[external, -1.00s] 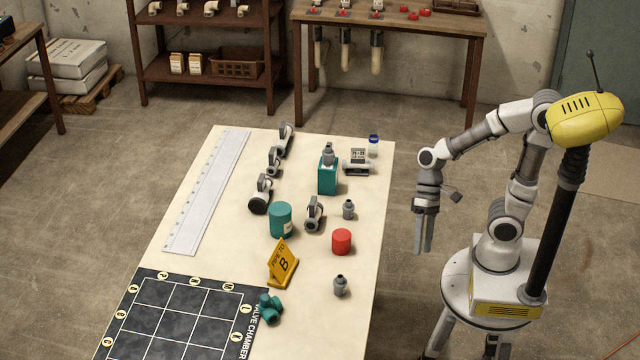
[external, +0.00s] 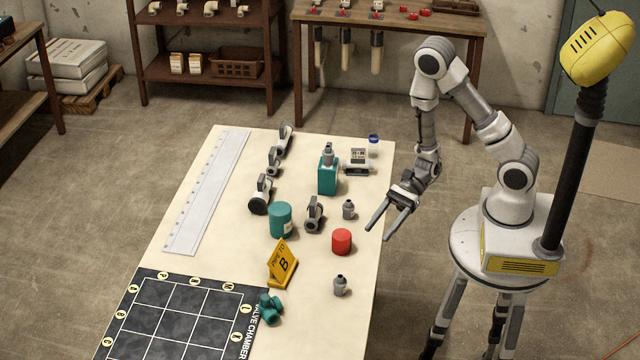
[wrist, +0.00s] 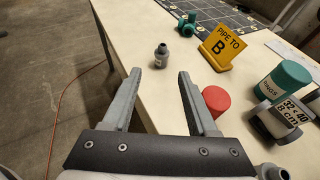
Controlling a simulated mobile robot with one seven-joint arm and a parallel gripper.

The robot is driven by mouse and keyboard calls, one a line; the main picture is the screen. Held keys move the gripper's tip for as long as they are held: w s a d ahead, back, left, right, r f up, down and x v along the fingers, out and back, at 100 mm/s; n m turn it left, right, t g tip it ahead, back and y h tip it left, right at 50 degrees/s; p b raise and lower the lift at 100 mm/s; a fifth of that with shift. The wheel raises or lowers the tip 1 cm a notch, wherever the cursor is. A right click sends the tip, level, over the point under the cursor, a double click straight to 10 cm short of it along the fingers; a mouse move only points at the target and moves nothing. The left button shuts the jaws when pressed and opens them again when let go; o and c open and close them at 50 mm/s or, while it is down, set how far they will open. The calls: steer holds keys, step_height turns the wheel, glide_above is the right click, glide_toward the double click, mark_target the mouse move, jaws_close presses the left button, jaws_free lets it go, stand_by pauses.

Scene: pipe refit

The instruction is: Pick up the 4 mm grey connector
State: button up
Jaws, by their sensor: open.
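Small grey connectors stand upright on the table: one near the front right (external: 340,286), one behind the red cylinder (external: 349,209). Another grey fitting (external: 328,155) sits on a teal block. I cannot read any size on them, so I cannot tell which is 4 mm. In the wrist view the front connector (wrist: 161,57) stands just beyond and between my fingertips, and part of a grey piece (wrist: 273,172) shows at the bottom right. My gripper (external: 379,234) is open and empty at the table's right edge; its fingers also show in the wrist view (wrist: 160,75).
A red cylinder (external: 342,241) stands close to my fingers. A yellow "PIPE TO B" sign (external: 283,264), a teal can (external: 280,220), teal fittings (external: 270,308) and larger grey fittings (external: 314,214) stand further left. The table (external: 355,320) around the front connector is mostly bare.

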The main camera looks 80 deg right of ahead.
mark_target(341, 276)
steer(key=b+x, duration=0.2)
steer(key=b, duration=0.1)
steer(key=b+x, duration=0.3)
steer(key=shift+d+f, duration=0.15)
steer(key=shift+f, duration=0.15)
steer(key=b+x, duration=0.2)
steer(key=x, duration=0.5)
steer(key=shift+r, duration=0.15)
steer(key=shift+b+x, duration=0.55)
steer(key=shift+x, duration=2.25)
steer(key=shift+w+r, duration=0.1)
steer(key=shift+w, duration=0.1)
steer(key=shift+d, duration=0.1)
jaws_close()
